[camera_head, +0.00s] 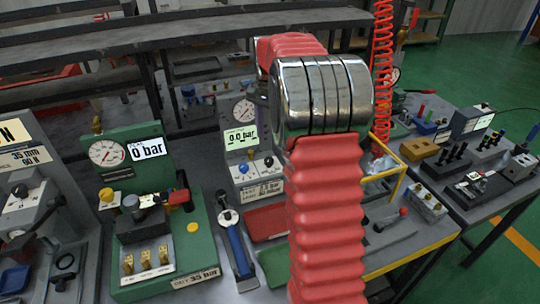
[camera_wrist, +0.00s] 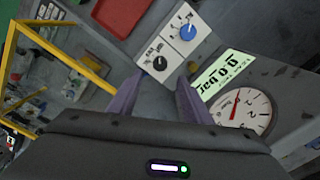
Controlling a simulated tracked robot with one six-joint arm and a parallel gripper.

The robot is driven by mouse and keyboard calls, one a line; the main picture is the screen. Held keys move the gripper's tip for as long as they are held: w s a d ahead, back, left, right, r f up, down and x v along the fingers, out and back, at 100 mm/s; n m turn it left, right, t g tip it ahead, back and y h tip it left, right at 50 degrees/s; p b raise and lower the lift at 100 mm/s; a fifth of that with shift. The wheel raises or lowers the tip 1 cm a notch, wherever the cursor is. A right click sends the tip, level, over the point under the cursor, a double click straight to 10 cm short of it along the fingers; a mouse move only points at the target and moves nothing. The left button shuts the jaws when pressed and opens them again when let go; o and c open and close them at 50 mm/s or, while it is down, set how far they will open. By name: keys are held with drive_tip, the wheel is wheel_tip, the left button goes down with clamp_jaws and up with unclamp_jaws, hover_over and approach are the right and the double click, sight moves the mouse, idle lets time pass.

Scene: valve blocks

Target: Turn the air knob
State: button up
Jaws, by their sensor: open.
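A grey panel has a blue knob (camera_wrist: 187,32) and a black knob (camera_wrist: 159,63) on white plates in the wrist view. Lettering beside the black knob is too small to read surely, so I cannot tell which is the air knob. The blue knob (camera_head: 268,162) and display (camera_head: 240,137) also show in the head view. My gripper (camera_wrist: 158,76) is open and empty, its two purple-grey fingers on either side below the black knob.
A green block (camera_head: 160,245) with a 0 bar display stands left of the panel in the head view. A yellow frame (camera_head: 400,190) stands to the right, and shows at left in the wrist view (camera_wrist: 60,45). A red coiled hose (camera_head: 382,70) hangs behind.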

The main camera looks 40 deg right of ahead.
sight(269, 159)
wheel_tip(269, 159, down, 9)
drive_tip(key=shift+f, duration=0.2)
idle(0.4)
drive_tip(key=c, duration=1.1)
